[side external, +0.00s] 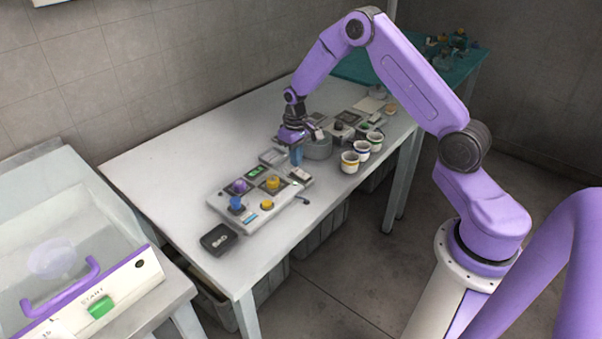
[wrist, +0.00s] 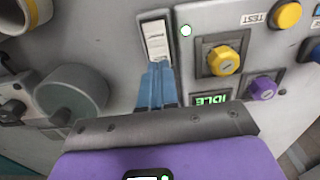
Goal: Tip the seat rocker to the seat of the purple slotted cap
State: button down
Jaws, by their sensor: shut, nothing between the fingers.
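The white rocker (wrist: 156,40) sits in a dark frame on the grey panel (wrist: 195,15); it also shows at the panel's right end in the side view (side external: 299,174). Which way it is tipped I cannot tell. The purple slotted cap (wrist: 263,88) is on the panel's right in the wrist view and at its back left in the side view (side external: 239,186). A yellow slotted cap (wrist: 224,61) sits between rocker and purple cap. My gripper (wrist: 157,72) is shut and empty, its blue fingertips at the rocker's near end; whether they touch is unclear. It points down in the side view (side external: 296,158).
A green display (wrist: 211,98) reads IDLE. A small lamp (wrist: 186,31) is beside the rocker. A yellow TEST button (wrist: 287,15) and blue knob (side external: 236,204) are also on the panel. Several cups (side external: 349,162) and a grey round part (side external: 317,148) stand right of my gripper.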

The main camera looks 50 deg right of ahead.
aim_at(296, 169)
jog(key=shift+f, duration=1.05)
dwell(0.8)
jog(key=shift+r, duration=3.55)
